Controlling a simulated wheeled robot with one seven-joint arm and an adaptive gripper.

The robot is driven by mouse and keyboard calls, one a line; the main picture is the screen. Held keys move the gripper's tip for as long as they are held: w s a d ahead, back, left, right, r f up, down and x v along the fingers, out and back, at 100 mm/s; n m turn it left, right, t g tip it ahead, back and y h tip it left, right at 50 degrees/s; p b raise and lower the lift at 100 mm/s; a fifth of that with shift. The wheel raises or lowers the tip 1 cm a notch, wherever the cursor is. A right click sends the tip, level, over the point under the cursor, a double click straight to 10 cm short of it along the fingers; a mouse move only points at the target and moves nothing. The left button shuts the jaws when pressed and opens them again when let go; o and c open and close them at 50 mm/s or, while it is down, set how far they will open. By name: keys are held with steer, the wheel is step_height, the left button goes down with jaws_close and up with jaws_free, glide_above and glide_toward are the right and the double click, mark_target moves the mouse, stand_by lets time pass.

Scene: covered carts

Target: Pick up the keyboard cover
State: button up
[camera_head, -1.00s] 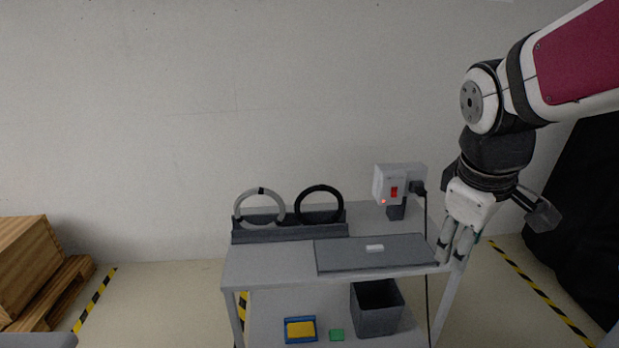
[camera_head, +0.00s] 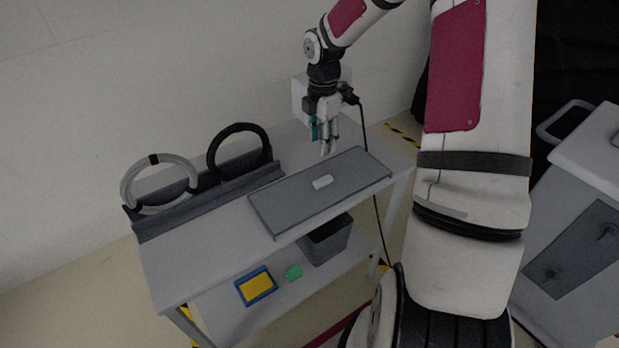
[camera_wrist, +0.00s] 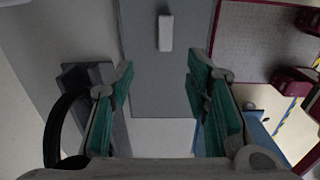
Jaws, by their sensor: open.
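The keyboard cover is taken to be the flat dark grey panel (camera_head: 277,205) with a small white handle (camera_head: 322,182) in its middle; it lies on the cart top. In the wrist view the panel (camera_wrist: 140,65) and its handle (camera_wrist: 166,33) show ahead of the fingers. My gripper (camera_head: 328,151) is beside the panel's back edge, towards its right half, and its height above the cart is hard to tell. In the wrist view my gripper (camera_wrist: 160,78) is open, with teal finger pads wide apart and nothing between them. What lies under the panel is hidden.
A grey rack (camera_head: 208,201) holds a white ring (camera_head: 135,176) and a black ring (camera_head: 213,150) left of the panel. A grey box (camera_head: 301,99) with a black cable stands behind my gripper. A dark bin (camera_head: 328,242) and a blue-and-yellow tray (camera_head: 242,292) sit on the lower shelf.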

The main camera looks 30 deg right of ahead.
glide_above(323, 179)
steer(key=f, duration=0.7)
steer(key=shift+w+a+f, duration=0.25)
steer(key=shift+a+f, duration=0.1)
steer(key=shift+f, duration=0.05)
steer(key=shift+s+d+f+p, duration=0.1)
steer(key=shift+s+f, duration=0.05)
steer(key=shift+f, duration=0.8)
steer(key=shift+s+d+f+p, duration=0.1)
steer(key=shift+f, duration=0.8)
steer(key=shift+s+d+f+p, duration=0.1)
steer(key=shift+s+f, duration=0.05)
steer(key=shift+f, duration=0.8)
jaws_close()
